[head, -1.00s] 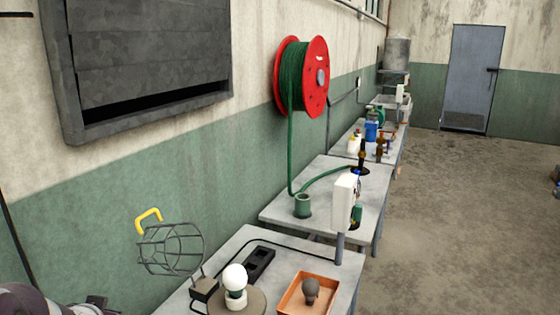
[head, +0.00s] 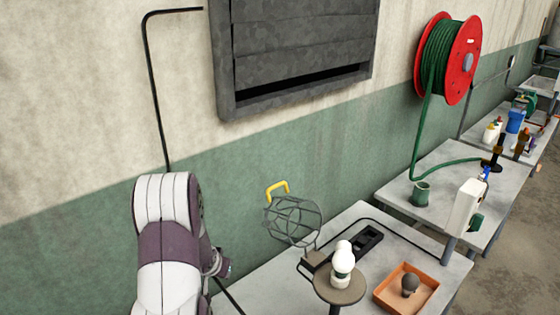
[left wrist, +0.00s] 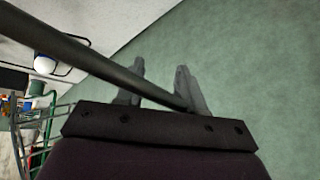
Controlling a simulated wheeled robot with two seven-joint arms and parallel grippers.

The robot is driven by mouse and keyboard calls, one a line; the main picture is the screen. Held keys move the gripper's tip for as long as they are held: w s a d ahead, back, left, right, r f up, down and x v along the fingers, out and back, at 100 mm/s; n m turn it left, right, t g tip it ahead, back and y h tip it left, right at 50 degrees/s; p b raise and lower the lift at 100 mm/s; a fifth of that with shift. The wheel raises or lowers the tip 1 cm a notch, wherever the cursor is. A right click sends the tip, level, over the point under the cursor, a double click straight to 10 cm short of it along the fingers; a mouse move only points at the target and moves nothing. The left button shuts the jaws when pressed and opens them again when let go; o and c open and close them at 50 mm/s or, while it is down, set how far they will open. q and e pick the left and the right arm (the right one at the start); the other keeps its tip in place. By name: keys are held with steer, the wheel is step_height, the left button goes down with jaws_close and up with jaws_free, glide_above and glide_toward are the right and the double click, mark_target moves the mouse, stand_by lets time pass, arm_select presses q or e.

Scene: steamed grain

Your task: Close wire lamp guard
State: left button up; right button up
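The wire lamp guard (head: 292,222), a dark cage with a yellow handle (head: 277,187), stands tilted at the table's wall side. It is apart from the white bulb (head: 342,265), which sits uncovered on a round base (head: 340,291). My left arm is left of the guard in the head view; its gripper is mostly hidden there. In the left wrist view my left gripper (left wrist: 162,80) has its fingers apart, with the green wall behind. Greenish cage wires (left wrist: 30,135), likely the guard, show at the left edge beside the gripper. My right gripper is not in view.
A dark bar (left wrist: 80,52) crosses close to the left wrist camera towards the fingers. An orange tray (head: 385,298) with a dark bulb (head: 410,284) and a black power strip (head: 360,243) are on the table. A black conduit (head: 153,90) runs down the wall.

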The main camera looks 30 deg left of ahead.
arm_select(q)
steer(key=w+a+r+t+p, duration=0.1)
steer(key=w+a+r+t, duration=0.3)
steer(key=w+a, duration=0.2)
steer(key=m+t+h, duration=0.5)
steer(key=t+h, duration=0.1)
steer(key=h, duration=0.4)
glide_toward(272, 187)
steer(key=shift+t, duration=0.3)
steer(key=p+x, duration=0.1)
steer(key=x, duration=0.2)
steer(key=p+x, duration=0.2)
steer(key=x, duration=0.1)
steer(key=f+p+x, duration=0.1)
steer(key=x, duration=0.2)
steer(key=shift+d+p, duration=0.1)
steer(key=shift+p, duration=0.2)
steer(key=shift+w+d, duration=0.15)
steer(key=shift+w, duration=0.25)
steer(key=shift+w+f, duration=0.15)
steer(key=shift+w, duration=0.2)
steer(key=shift+d, duration=0.1)
jaws_close()
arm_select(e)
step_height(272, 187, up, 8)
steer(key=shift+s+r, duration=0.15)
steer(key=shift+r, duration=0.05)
